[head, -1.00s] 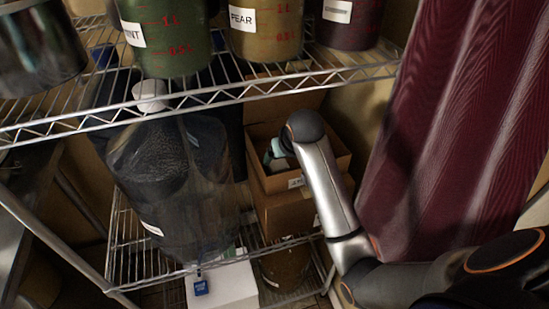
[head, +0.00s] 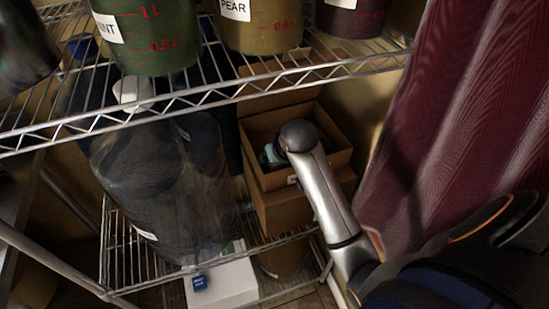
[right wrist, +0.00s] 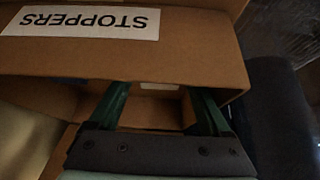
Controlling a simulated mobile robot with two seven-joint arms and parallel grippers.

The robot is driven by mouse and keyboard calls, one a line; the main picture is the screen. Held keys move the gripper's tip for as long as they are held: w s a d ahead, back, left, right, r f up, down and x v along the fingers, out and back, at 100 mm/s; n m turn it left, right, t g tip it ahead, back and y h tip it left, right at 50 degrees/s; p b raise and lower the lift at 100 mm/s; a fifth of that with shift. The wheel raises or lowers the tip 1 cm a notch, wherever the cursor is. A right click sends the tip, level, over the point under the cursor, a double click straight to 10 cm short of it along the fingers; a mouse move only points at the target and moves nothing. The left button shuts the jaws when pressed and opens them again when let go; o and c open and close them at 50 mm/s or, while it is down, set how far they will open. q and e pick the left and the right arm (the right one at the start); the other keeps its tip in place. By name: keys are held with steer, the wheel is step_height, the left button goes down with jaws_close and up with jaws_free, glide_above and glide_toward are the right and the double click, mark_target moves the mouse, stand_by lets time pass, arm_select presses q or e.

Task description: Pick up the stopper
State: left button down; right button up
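The cardboard box (head: 290,206) stands on the lower wire shelf, open at the top. In the right wrist view a cardboard panel (right wrist: 200,58) carries an upside-down label reading STOPPERS. My right arm reaches over the box in the head view. My right gripper (right wrist: 158,92) has two green fingers, apart with nothing seen between them, at the box opening. The fingertips pass partly behind the panel's edge. No stopper can be made out; the box interior is dark and partly hidden by my arm.
A large clear carboy (head: 160,185) with a white cap stands left of the box. A wire shelf (head: 215,92) above holds labelled buckets, including a PEAR bucket (head: 258,30). A maroon curtain (head: 435,110) hangs at right. A white box (head: 222,284) sits low in front.

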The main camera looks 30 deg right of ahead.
steer(key=c, duration=1.1)
steer(key=shift+w, duration=0.1)
